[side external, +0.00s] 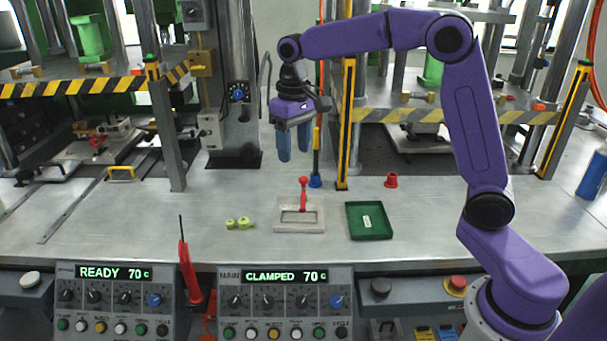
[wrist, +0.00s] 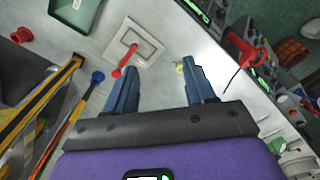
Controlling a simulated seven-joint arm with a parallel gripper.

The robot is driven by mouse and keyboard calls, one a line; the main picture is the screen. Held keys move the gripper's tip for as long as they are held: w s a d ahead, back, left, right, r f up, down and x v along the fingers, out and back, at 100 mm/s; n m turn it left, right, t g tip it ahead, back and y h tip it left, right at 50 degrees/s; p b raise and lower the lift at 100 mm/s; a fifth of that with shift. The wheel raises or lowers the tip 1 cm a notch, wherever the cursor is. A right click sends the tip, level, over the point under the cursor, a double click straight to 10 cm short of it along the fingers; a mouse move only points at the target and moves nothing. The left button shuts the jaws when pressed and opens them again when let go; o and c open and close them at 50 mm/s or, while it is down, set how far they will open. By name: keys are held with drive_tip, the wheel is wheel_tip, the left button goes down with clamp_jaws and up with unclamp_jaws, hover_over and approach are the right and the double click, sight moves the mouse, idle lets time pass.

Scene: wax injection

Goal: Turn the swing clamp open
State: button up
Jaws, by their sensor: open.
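A clamp with an upright red handle (side external: 303,190) stands on a pale square plate (side external: 283,227) with a framed recess, on the steel bench. In the wrist view the red handle (wrist: 123,62) crosses the plate's rim (wrist: 152,62), its round knob nearest my gripper. My gripper (side external: 294,153) hangs above and behind the plate, fingers down, apart from the handle. In the wrist view my gripper (wrist: 161,73) is open and empty, with the handle just left of the left fingertip. How the clamp sits on the plate underneath is too small to tell.
A green tray (side external: 354,233) lies right of the plate, and small yellow-green pieces (side external: 238,223) lie left of it. A front control panel (side external: 285,276) reads CLAMPED.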

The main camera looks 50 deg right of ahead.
drive_tip(key=w+d+m, duration=0.2)
drive_tip(key=w+d, duration=0.3)
drive_tip(key=w, duration=0.1)
drive_tip(key=m, duration=0.4)
hover_over(303, 179)
wheel_tip(303, 179, down, 18)
drive_tip(key=shift+d+r, duration=0.1)
drive_tip(key=shift+d, duration=0.05)
clamp_jaws()
